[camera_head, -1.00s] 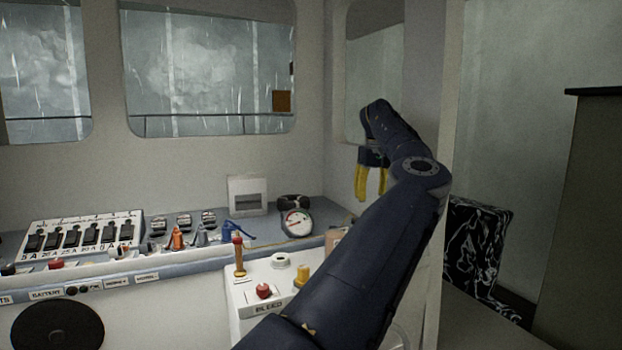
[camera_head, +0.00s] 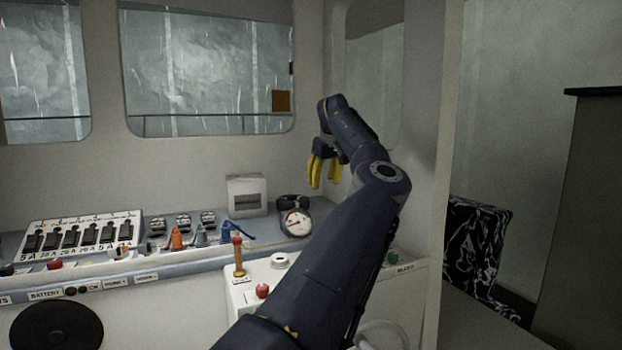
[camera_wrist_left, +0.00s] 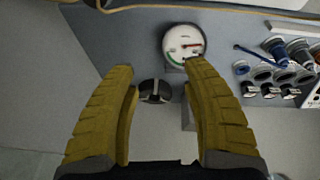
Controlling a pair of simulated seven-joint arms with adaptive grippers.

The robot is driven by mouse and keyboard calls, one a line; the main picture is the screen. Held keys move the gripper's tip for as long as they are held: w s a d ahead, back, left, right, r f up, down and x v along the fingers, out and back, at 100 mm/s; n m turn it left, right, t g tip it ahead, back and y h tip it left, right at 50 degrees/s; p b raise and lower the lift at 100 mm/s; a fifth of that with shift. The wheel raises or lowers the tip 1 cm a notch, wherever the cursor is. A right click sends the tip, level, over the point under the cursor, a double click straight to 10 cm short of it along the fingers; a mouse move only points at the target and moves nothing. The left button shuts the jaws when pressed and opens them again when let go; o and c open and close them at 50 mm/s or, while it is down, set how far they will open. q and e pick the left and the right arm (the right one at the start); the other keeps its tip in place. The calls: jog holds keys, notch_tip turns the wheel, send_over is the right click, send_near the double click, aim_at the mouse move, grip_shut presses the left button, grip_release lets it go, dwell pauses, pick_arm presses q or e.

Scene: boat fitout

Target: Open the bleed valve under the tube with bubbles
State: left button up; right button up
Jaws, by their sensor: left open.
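A white bleed box (camera_head: 236,296) stands in front of the counter. On it are a red knob (camera_head: 262,290), an amber upright tube (camera_head: 238,260) with a red top and a white ring (camera_head: 279,261). To the right of my arm, a green knob (camera_head: 393,257) sits beside another bleed label (camera_head: 405,268). My arm hides the part between. I cannot make out bubbles in any tube. My left gripper (camera_head: 324,172) is open and empty, high above the counter's right end. In the left wrist view, its yellow fingers (camera_wrist_left: 160,76) point towards the gauge (camera_wrist_left: 184,42), apart from it. My right gripper is not in view.
A round gauge (camera_head: 296,223) and a black object (camera_head: 292,203) stand at the counter's right end, near a grey-white box (camera_head: 247,195). A switch panel (camera_head: 84,234) and several coloured fittings line the counter to the left. The air around the gripper is clear.

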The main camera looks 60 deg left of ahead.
pick_arm(q)
jog(key=shift+s+a+r+n+y, duration=0.15)
jog(key=shift+s+a+r, duration=0.05)
jog(key=shift+s+a, duration=0.35)
jog(key=shift+s+a+r+n+y, duration=0.15)
jog(key=shift+s+a, duration=0.25)
jog(key=shift+a, duration=0.1)
